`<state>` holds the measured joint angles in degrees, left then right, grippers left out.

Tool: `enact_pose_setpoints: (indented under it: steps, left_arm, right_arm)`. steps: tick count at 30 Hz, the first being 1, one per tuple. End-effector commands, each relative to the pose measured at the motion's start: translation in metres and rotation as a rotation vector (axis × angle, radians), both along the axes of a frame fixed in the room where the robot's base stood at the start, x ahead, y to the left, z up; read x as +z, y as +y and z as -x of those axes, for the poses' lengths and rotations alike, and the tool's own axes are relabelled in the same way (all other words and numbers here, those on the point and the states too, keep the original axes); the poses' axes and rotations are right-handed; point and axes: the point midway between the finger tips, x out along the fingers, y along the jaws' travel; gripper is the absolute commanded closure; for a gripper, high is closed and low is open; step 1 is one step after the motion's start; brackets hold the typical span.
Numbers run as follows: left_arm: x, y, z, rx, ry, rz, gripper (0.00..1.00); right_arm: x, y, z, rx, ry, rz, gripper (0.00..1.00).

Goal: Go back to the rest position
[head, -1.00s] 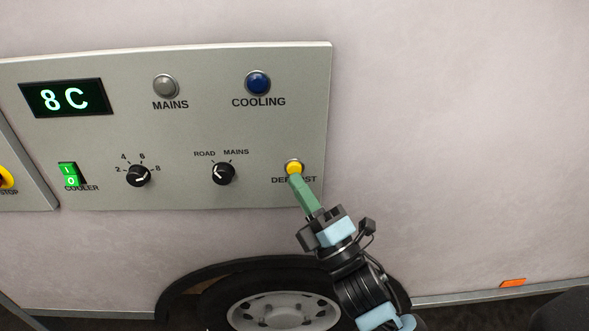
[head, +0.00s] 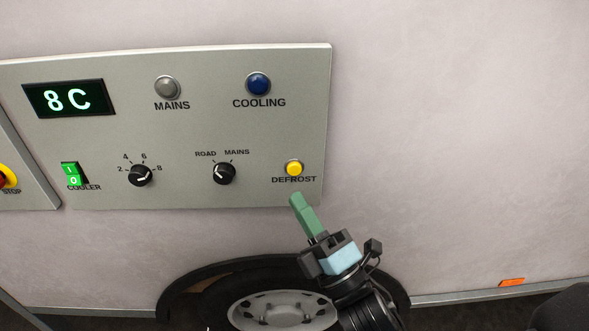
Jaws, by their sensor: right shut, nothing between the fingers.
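My right gripper (head: 297,200) has green fingers that are shut with nothing between them. It points up and left, just below the DEFROST label and apart from the yellow DEFROST button (head: 294,168). The button sits in the lower right of the grey control panel (head: 200,130). My left gripper is not in the head view.
The panel carries a display (head: 68,98) reading 8C, a grey MAINS lamp (head: 167,87), a blue COOLING lamp (head: 258,84), two black knobs and a lit green COOLER switch (head: 72,174). A wheel (head: 282,310) is below. The wall to the right is clear.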

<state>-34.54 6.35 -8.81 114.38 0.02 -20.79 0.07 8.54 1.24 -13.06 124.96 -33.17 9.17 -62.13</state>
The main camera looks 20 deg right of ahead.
Motion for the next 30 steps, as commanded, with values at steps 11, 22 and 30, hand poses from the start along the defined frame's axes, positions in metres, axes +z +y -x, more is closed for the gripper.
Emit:
enact_pose_setpoints:
  steps: [11,22,30]
  left_arm:
    - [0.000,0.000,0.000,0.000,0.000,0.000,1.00]
    - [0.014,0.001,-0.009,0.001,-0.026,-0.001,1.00]
    - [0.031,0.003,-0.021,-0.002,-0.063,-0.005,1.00]
  right_arm:
    - [0.000,0.000,0.000,0.000,0.000,0.000,1.00]
    - [-0.141,-0.026,0.030,0.092,0.564,-0.446,1.00]
    - [-0.283,-0.050,0.131,-0.004,1.099,-1.005,1.00]
